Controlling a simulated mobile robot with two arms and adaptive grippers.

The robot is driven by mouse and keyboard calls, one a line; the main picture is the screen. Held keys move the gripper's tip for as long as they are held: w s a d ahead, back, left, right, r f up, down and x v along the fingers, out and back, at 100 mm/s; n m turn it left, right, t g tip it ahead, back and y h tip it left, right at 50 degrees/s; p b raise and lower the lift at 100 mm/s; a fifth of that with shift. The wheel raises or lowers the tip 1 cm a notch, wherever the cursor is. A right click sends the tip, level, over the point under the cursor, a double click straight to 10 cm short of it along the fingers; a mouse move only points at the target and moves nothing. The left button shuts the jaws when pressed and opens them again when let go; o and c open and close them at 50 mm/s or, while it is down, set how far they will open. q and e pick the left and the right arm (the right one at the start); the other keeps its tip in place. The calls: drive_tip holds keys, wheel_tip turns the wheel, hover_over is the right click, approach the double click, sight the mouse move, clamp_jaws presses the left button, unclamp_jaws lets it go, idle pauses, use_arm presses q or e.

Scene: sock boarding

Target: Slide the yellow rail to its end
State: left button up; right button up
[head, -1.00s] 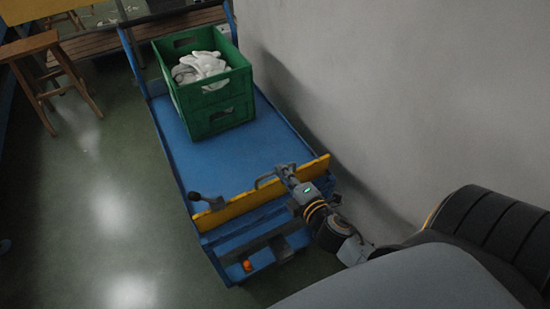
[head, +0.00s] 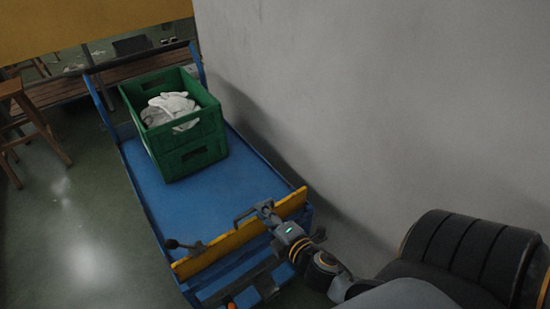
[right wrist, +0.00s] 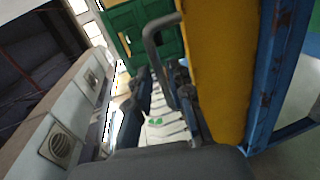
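The yellow rail (head: 245,236) lies across the near end of the blue cart (head: 190,205). It has a dark grey bar handle (head: 245,213) near its right part and a lever with a black knob (head: 178,244) near its left end. My right gripper (head: 266,208) is at the handle. In the right wrist view the rail (right wrist: 215,70) stands on the right, and the bent handle (right wrist: 150,40) runs down between the fingers of my gripper (right wrist: 160,80), with a gap showing between them. Firm contact cannot be told. My left gripper is not in view.
A green crate (head: 190,160) with white cloth pieces (head: 170,108) stands on the cart's far part. A grey wall (head: 380,90) runs close along the cart's right side. A wooden stool (head: 40,125) stands at left, and the floor (head: 80,235) left of the cart is clear.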

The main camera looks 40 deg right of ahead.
drive_tip(key=s+r, duration=0.2)
drive_tip(key=s, duration=0.9)
drive_tip(key=shift+s+a+r, duration=0.2)
drive_tip(key=shift+s+a, duration=0.05)
drive_tip(key=shift+a, duration=0.1)
